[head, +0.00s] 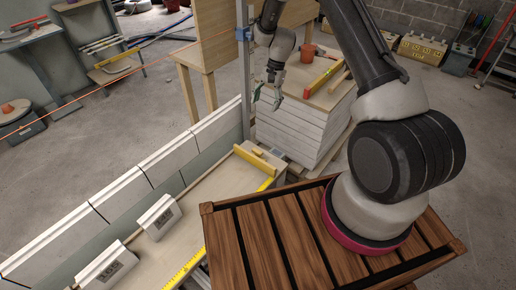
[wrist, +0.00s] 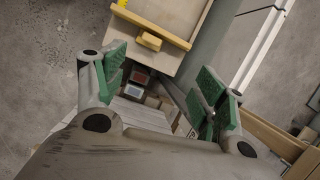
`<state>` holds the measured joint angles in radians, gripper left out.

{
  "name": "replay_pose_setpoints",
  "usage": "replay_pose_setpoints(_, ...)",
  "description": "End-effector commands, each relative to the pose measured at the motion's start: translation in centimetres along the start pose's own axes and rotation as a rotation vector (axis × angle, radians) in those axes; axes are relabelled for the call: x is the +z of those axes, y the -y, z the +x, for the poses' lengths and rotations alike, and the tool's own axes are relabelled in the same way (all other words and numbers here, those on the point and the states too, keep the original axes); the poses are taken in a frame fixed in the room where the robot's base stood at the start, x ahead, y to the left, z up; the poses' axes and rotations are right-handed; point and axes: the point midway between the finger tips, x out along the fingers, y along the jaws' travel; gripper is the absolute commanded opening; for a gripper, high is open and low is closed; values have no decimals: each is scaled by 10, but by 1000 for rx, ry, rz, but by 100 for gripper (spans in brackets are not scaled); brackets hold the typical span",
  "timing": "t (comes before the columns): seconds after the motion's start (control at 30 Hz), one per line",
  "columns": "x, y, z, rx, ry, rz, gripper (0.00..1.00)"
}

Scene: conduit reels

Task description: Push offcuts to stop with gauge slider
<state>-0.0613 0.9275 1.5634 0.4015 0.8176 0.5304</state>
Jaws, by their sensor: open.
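My gripper (head: 266,97), with green finger pads, is open and empty in the air past the far end of the bench (head: 213,195). It also shows in the wrist view (wrist: 163,75), with its fingers wide apart. A yellow bar with a small block on it, which looks like the gauge slider (head: 256,158), lies across the bench's far end. It shows ahead of the fingers in the wrist view (wrist: 150,41), apart from them. Two white blocks with dark labels, perhaps the offcuts, sit on the bench: one nearer the middle (head: 153,211), one at the near end (head: 99,262).
A yellow measuring strip (head: 187,268) runs along the bench's right edge. A white panelled wall (head: 132,187) borders its left side. A stack of pale boards (head: 304,125) stands beyond, with tools on top. A wooden frame (head: 207,55) rises behind the bench.

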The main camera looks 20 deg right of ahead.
Motion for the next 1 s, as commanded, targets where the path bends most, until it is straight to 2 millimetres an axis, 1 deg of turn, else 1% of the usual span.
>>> replay_pose_setpoints(0.03,-7,-2,35,14,23,37,71)
replay_pose_setpoints(0.1,-14,-3,74,23,46,85,71)
replay_pose_setpoints(0.2,-19,-8,116,35,69,138,71)
replay_pose_setpoints(0.3,-22,-12,141,41,81,168,71)
replay_pose_setpoints(0.47,-22,-14,163,45,88,185,71)
replay_pose_setpoints(0.7,-18,-16,203,46,88,183,71)
replay_pose_setpoints(0.8,-16,-16,216,45,88,183,71)
replay_pose_setpoints(0.9,-16,-16,225,45,87,183,71)
replay_pose_setpoints(1.0,-16,-17,229,44,87,183,71)
